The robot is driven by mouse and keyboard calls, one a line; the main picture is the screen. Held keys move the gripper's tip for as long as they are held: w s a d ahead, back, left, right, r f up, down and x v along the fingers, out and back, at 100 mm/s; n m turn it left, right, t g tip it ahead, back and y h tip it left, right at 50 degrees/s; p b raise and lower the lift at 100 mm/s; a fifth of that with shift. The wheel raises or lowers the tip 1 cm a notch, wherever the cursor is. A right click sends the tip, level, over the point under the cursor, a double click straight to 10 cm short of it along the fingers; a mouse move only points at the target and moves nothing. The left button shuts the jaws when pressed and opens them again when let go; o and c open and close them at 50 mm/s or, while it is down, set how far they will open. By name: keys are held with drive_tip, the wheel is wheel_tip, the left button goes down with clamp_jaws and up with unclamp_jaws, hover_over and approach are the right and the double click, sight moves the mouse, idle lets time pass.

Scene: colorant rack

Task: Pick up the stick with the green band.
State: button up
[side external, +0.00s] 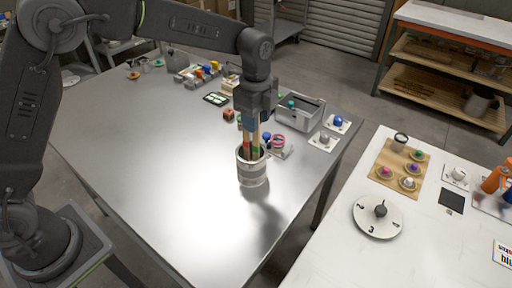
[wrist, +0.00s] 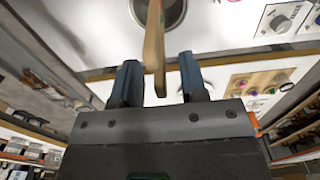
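A metal cup (side external: 252,173) stands on the steel table and holds wooden sticks (side external: 255,138). Small red and green patches show at its mouth, but I cannot tell clearly which stick carries the green band. My gripper (side external: 251,120) points down just above the cup, around the upper part of a stick. The cup's round rim (wrist: 172,12) shows at the top there.
Small blocks and boxes line the table's back edge. The table's left and front are clear. A white table (side external: 340,240) stands at right.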

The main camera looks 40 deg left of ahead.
drive_tip(key=shift+f, duration=0.85)
drive_tip(key=shift+c, duration=0.2)
clamp_jaws()
